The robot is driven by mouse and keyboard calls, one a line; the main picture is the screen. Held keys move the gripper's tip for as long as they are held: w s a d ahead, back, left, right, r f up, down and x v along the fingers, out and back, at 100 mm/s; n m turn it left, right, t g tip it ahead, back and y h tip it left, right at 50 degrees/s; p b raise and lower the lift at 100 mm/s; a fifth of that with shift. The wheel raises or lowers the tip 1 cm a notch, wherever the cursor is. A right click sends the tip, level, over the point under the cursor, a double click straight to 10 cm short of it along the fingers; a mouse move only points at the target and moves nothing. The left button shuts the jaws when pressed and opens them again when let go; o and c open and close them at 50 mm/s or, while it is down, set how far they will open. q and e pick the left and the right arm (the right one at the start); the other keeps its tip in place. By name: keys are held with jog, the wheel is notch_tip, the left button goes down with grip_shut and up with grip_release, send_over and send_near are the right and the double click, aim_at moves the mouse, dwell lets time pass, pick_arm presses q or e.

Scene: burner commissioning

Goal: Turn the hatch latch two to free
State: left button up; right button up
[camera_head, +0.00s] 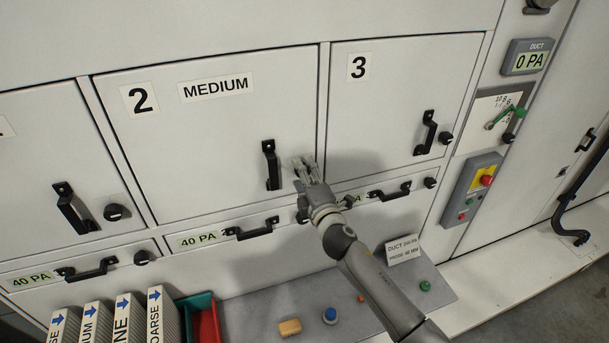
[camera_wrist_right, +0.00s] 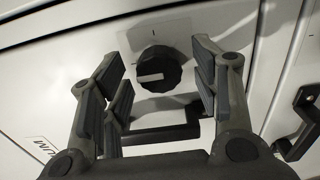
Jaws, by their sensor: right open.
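Hatch two (camera_head: 205,120), marked "2" and "MEDIUM", is closed, with a black bar handle (camera_head: 270,166) at its lower right. Its latch, a round black knob (camera_wrist_right: 160,68) with a white pointer line, shows in the right wrist view. The pointer lies nearly level in that view, and small marks are on the panel around the knob. My right gripper (camera_head: 304,167) is at the right of the handle and hides the knob in the head view. Its open fingers (camera_wrist_right: 154,62) appear on either side of the knob; I cannot tell whether they touch it. My left gripper is not in view.
Hatch three (camera_head: 395,100) has a handle (camera_head: 426,133) and knob (camera_head: 446,138) to the right. Drawer handles (camera_head: 251,229) run below. A grey shelf (camera_head: 270,305) bears a tan block (camera_head: 290,327) and a blue button (camera_head: 330,315). Filter panels (camera_head: 95,325) stand at lower left.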

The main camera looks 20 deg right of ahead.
jog(key=s, duration=1.2)
jog(key=shift+d, duration=0.2)
jog(key=s+d+f+m+g, duration=0.1)
jog(key=s+f+m+g, duration=0.2)
jog(key=f, duration=0.9)
jog(key=s+d+f+m+g, duration=0.1)
jog(key=s+f+m+g, duration=0.3)
jog(key=f, duration=0.8)
jog(key=s+d+f+g, duration=0.1)
jog(key=s+f, duration=0.5)
jog(key=f, duration=0.6)
jog(key=s+f+m+g, duration=0.3)
jog(key=s+f, duration=0.4)
jog(key=s, duration=0.4)
jog(key=s+f+m+g, duration=0.3)
jog(key=s+f, duration=0.3)
jog(key=s, duration=0.6)
jog(key=s+f+m+g+b, duration=0.1)
jog(key=s+f+m+g, duration=0.2)
jog(key=s+f, duration=0.4)
jog(key=s, duration=0.5)
jog(key=shift+d+f+h, duration=0.15)
jog(key=shift+f+h, duration=0.15)
jog(key=shift+s, duration=0.1)
